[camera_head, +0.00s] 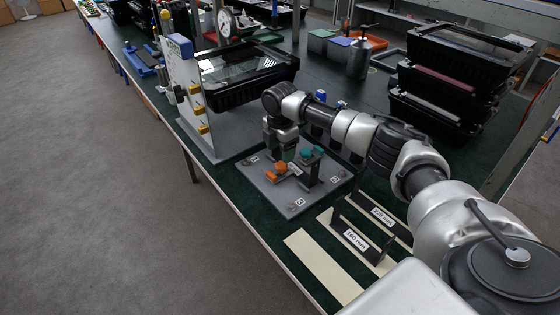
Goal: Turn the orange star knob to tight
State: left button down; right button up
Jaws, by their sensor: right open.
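The orange star knob (281,168) is small in the picture, on a grey base plate (265,190) on the green-topped bench. Another orange part (270,178) shows just in front of it. A teal knob (306,153) stands to its right on a dark bracket. My right gripper (283,155) points down over the plate, just above and behind the orange knob, open. It looks very close to the knob, but I cannot tell whether it touches. Any tight marking is too small to read. My left gripper is not in view.
A black floodlight housing (247,76) on a stand is behind and left of the plate. Small upright plates labelled 160 mm (356,240) and 220 mm (383,217) stand at front right. Stacked black housings (440,85) are at right. The bench edge runs close on the left.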

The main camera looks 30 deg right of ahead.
aim_at(280, 165)
notch_tip(280, 165, down, 4)
jog(key=shift+w+r, duration=0.1)
jog(key=shift+r, duration=0.15)
jog(key=shift+f, duration=1.1)
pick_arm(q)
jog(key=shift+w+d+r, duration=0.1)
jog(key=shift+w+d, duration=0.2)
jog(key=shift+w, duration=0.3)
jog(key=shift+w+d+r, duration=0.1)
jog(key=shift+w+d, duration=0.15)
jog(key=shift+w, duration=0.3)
pick_arm(e)
jog(key=shift+c, duration=0.8)
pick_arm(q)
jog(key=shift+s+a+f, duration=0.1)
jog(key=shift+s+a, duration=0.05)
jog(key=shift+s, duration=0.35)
pick_arm(e)
jog(key=c, duration=0.8)
